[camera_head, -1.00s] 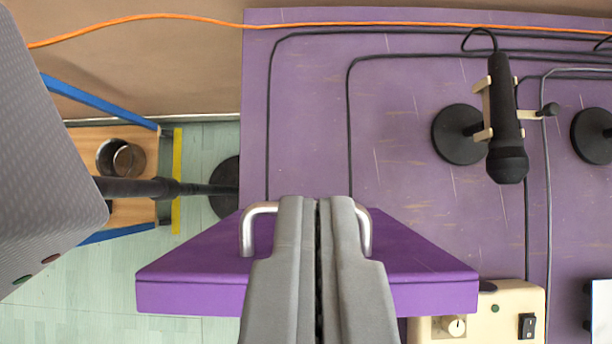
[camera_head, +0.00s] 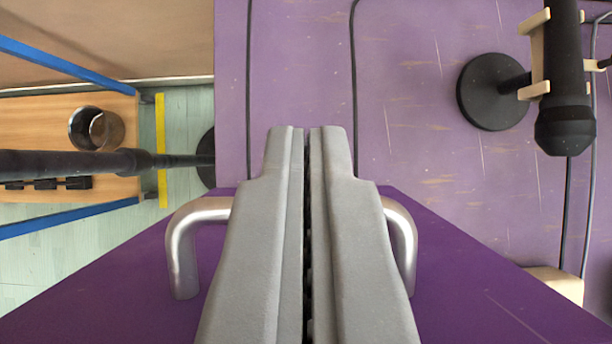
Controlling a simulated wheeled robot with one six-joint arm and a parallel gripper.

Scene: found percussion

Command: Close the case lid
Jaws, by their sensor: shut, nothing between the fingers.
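A purple panel (camera_head: 455,270) with a silver bar handle (camera_head: 182,245) fills the lower part of the view. I cannot tell from this view whether it is the case lid; no other lid or open case shows. My gripper (camera_head: 307,135) is shut and empty, its fingers side by side with a thin dark gap. The fingers lie across the handle in the picture and hide its middle. The handle's two bent ends show on either side of them. I cannot tell whether the fingers touch it.
A purple table (camera_head: 410,110) with dark cables lies beyond. A black microphone (camera_head: 564,80) in a holder and a round black base (camera_head: 493,92) are at upper right. At left are a dark pole (camera_head: 70,163), a metal cup (camera_head: 105,130) and blue rails (camera_head: 65,68).

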